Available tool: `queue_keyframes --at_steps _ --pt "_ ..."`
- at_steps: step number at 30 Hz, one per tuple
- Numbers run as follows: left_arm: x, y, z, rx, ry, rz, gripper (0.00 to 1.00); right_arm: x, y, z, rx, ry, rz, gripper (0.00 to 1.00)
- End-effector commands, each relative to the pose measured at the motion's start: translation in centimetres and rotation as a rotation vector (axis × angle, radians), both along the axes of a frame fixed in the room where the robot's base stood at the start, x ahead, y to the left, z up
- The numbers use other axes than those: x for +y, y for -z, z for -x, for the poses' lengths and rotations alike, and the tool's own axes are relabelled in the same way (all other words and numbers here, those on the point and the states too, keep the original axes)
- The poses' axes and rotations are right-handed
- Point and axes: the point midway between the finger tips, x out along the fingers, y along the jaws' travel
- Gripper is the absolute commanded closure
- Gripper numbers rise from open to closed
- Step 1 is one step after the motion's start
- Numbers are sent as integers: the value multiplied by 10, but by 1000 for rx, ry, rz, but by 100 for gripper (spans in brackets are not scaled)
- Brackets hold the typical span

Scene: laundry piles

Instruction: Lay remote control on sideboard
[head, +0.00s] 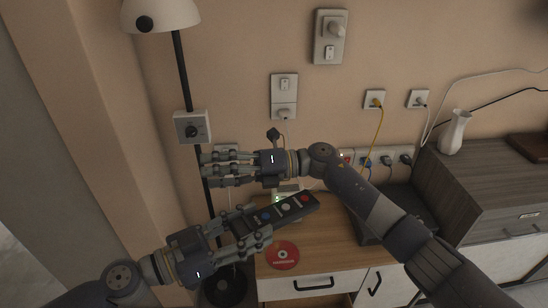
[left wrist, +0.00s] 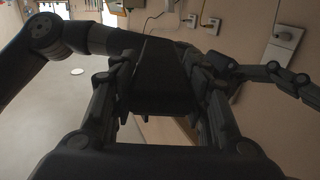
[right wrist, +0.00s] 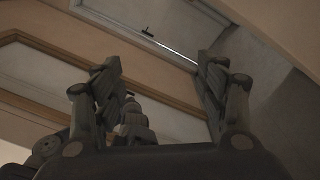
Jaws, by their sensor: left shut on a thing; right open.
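The remote control (head: 290,208) is dark and slim, with a few coloured buttons. My left gripper (head: 250,228) is shut on one end of it and holds it slanted, its far end over the low wood-topped cabinet (head: 325,255). In the left wrist view the remote (left wrist: 163,75) is a dark slab between the fingers of my left gripper (left wrist: 165,100). My right gripper (head: 222,167) is open and empty, in front of the wall above the remote. A taller grey-wood cabinet (head: 480,178) stands at the right. I cannot tell which cabinet is the sideboard.
A red disc (head: 283,255) lies on the wood top. A dark box (head: 385,215) stands at its right side, partly behind my right arm. A white vase (head: 455,132) stands on the grey cabinet. A lamp (head: 162,14) stands at the left. Cables hang from wall sockets.

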Motion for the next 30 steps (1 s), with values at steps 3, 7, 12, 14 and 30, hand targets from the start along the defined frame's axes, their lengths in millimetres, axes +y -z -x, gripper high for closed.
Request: queue_keyframes --at_steps 3,7,12,14,30 --pt "0 -1 0 -1 0 0 84 12 -30 30 -225 -164 114 33" --pt "0 0 0 0 0 1 84 14 -46 59 -449 -336 252 33" --pt "0 0 0 0 0 1 84 -2 -56 87 -716 -557 455 33" --pt "0 0 0 0 0 1 84 -12 -59 92 -800 -632 535 33" --pt "0 0 0 0 0 1 84 -114 -100 95 -1182 -1096 1140 33"
